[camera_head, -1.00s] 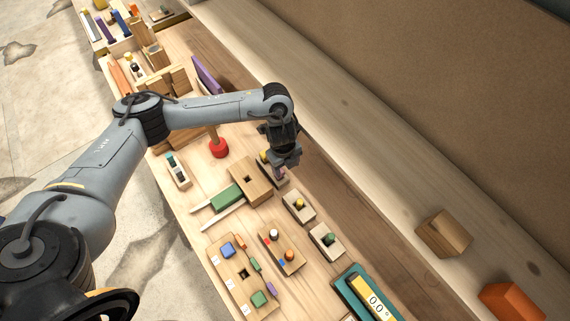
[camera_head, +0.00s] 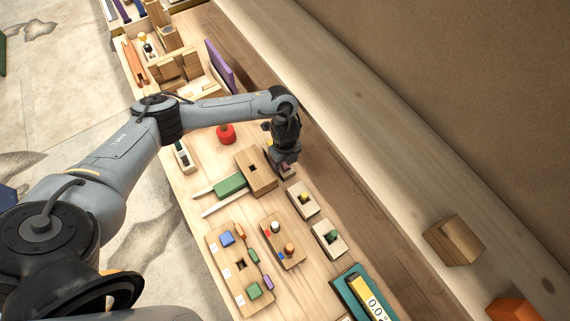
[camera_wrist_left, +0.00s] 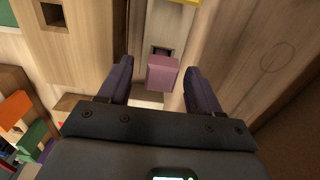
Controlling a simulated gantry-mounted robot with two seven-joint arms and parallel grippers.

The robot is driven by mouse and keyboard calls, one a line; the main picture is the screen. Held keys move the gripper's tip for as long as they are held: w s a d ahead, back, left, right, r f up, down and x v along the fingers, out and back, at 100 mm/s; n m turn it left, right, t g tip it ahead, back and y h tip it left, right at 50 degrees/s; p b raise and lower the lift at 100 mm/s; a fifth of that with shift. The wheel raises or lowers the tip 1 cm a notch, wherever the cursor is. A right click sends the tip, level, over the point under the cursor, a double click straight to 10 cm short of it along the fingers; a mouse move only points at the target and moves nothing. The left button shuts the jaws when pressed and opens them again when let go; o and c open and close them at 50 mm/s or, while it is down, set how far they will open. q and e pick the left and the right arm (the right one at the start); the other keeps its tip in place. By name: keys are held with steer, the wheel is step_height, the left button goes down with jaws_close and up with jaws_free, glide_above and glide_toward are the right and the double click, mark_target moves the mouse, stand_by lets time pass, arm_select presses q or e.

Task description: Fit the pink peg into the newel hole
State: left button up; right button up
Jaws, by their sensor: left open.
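The pink peg (camera_wrist_left: 162,73) shows in the left wrist view as a square-ended block between the two fingers of my left gripper (camera_wrist_left: 158,85). There is a gap on each side of it, so the fingers are around it and not closed on it. In the head view my left gripper (camera_head: 284,166) points down over a small light block and mostly hides the peg. A wooden block with a dark square hole (camera_head: 257,170), which looks like the newel, lies just left of the gripper. Its hole also shows in the left wrist view (camera_wrist_left: 53,15). My right gripper is not seen.
Two small holders with a yellow-topped peg (camera_head: 303,197) and a green-topped peg (camera_head: 331,237) stand nearby. A green block (camera_head: 231,185) lies beside the newel block. A red round object (camera_head: 226,133) and a board with coloured pieces (camera_head: 239,264) are also on the bench.

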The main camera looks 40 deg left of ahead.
arm_select(q)
steer(key=shift+f, duration=1)
steer(key=c, duration=1)
steer(key=shift+c, duration=0.2)
steer(key=shift+w+r, duration=0.1)
steer(key=shift+r, duration=0.05)
